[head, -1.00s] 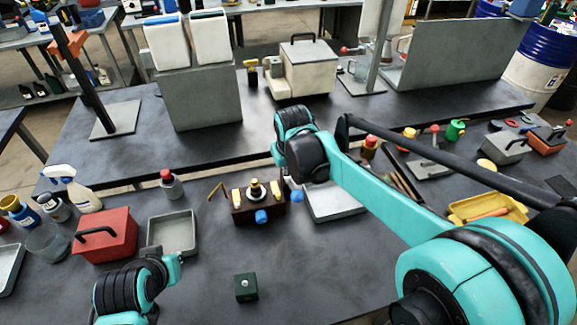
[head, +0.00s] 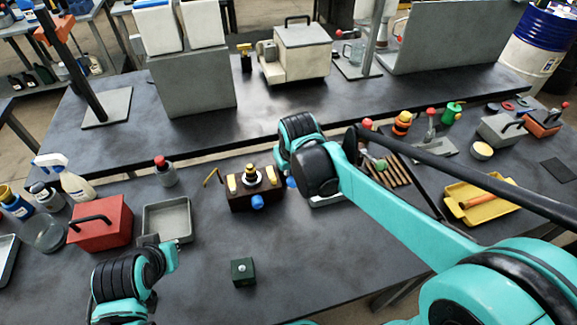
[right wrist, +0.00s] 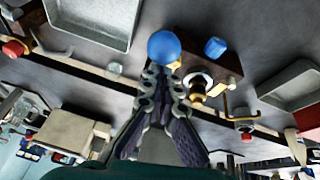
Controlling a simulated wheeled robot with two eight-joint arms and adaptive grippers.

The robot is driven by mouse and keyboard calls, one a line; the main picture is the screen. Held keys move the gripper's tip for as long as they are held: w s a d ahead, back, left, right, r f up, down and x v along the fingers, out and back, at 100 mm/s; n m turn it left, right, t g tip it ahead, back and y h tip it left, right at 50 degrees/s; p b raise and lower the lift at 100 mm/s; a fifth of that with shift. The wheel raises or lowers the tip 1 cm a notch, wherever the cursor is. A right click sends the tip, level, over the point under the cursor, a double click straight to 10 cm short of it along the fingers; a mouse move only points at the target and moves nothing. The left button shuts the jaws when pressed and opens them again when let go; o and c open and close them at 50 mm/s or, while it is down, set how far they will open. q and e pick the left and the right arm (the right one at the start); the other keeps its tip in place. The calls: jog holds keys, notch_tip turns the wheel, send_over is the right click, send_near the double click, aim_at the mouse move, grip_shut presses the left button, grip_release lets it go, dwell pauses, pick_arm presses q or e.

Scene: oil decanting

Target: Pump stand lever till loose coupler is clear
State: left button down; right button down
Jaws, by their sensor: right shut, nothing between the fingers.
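The stand is a dark brown block (head: 240,203) on the near bench, with a brass-coloured fitting on top and yellow parts. A blue coupler (head: 258,202) is on its front; it also shows in the right wrist view (right wrist: 215,47). A blue ball, which looks like the lever's knob (right wrist: 164,46), is at the stand's side, partly hidden by my right arm in the head view. My right gripper (right wrist: 161,72) is shut and empty, its tips close to the ball; I cannot tell whether they touch. My left arm is at lower left, its gripper out of sight.
A grey tray (head: 151,232) and a red box (head: 116,213) stand left of the stand. A small green block (head: 243,271) is in front. A yellow tray (head: 454,202) and several tools lie to the right. The bench front between my arms is mostly clear.

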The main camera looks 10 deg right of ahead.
aim_at(292, 181)
jog(key=shift+s+f+t+b, duration=0.3)
jog(key=shift+s+f+t, duration=0.3)
jog(key=shift+f+t, duration=0.15)
jog(key=shift+s+f+t+b, duration=0.55)
jog(key=shift+f+t, duration=0.1)
jog(key=shift+f, duration=0.1)
jog(key=shift+s+f+t+b, duration=0.2)
jog(key=shift+f+t+b, duration=0.3)
jog(key=shift+f+t, duration=0.05)
jog(key=shift+s+f+t+b, duration=0.2)
jog(key=shift+f+t+b, duration=0.3)
jog(key=shift+f+t, duration=0.05)
jog(key=shift+s+f, duration=0.2)
jog(key=shift+f, duration=0.25)
jog(key=shift+s+f+b, duration=0.1)
jog(key=shift+b, duration=0.2)
